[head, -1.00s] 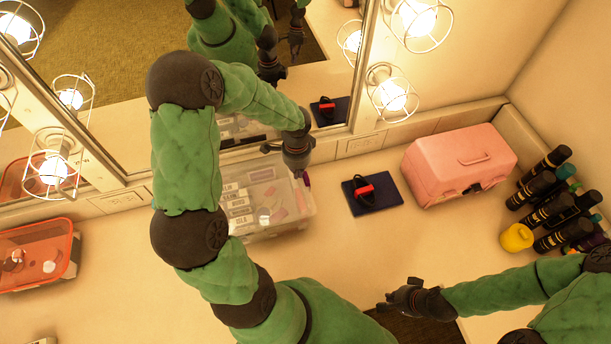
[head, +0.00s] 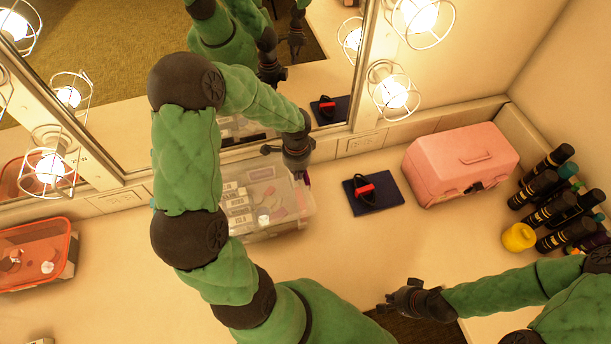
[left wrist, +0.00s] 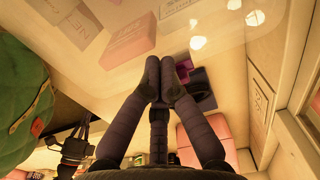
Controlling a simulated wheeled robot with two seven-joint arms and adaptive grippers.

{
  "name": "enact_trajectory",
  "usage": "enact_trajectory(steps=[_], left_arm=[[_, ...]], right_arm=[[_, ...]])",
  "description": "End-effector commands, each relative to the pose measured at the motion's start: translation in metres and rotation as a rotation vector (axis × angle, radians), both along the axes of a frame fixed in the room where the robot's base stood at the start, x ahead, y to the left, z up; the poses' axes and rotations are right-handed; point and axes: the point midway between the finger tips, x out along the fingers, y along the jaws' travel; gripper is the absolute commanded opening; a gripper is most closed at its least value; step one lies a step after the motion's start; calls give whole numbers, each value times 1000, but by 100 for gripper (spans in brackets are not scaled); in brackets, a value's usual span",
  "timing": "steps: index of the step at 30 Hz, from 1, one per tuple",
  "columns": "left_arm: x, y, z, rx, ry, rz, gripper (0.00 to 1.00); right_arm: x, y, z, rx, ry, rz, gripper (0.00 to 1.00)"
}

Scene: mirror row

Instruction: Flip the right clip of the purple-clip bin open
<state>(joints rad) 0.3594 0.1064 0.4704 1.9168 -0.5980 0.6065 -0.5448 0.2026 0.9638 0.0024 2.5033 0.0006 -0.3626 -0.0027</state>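The clear bin (head: 275,222) with a translucent lid and white-labelled contents stands on the counter below the mirror, partly hidden behind my left arm. A purple clip (head: 306,178) shows at its right end. In the left wrist view the clip (left wrist: 184,68) appears just beyond and right of my fingertips; contact cannot be told. My left gripper (head: 284,150) is over the bin's far right corner; in the left wrist view its fingers (left wrist: 160,72) are together with nothing visible between them. My right gripper (head: 396,298) hangs near the counter's front edge, away from the bin; its finger gap is unclear.
A navy pad (head: 388,199) with a red-and-black item (head: 364,190) lies right of the bin. A pink case (head: 455,180), several dark bottles (head: 545,205) and a yellow jar (head: 518,237) stand further right. An orange tray (head: 35,255) is at left. The mirror rises close behind my left gripper.

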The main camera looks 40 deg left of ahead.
Motion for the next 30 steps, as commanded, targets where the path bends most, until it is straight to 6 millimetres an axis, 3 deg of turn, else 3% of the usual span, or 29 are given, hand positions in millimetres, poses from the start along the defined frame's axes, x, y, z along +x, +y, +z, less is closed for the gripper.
enact_trajectory(steps=[15, 30], left_arm=[[0, 0, -18, 0, 0, 0, 0], [9, -7, -22, 0, 0, 0, 0]], right_arm=[[0, 0, -14, 0, -1, 0, 0], [0, 0, -19, 0, 1, -2, 0]])
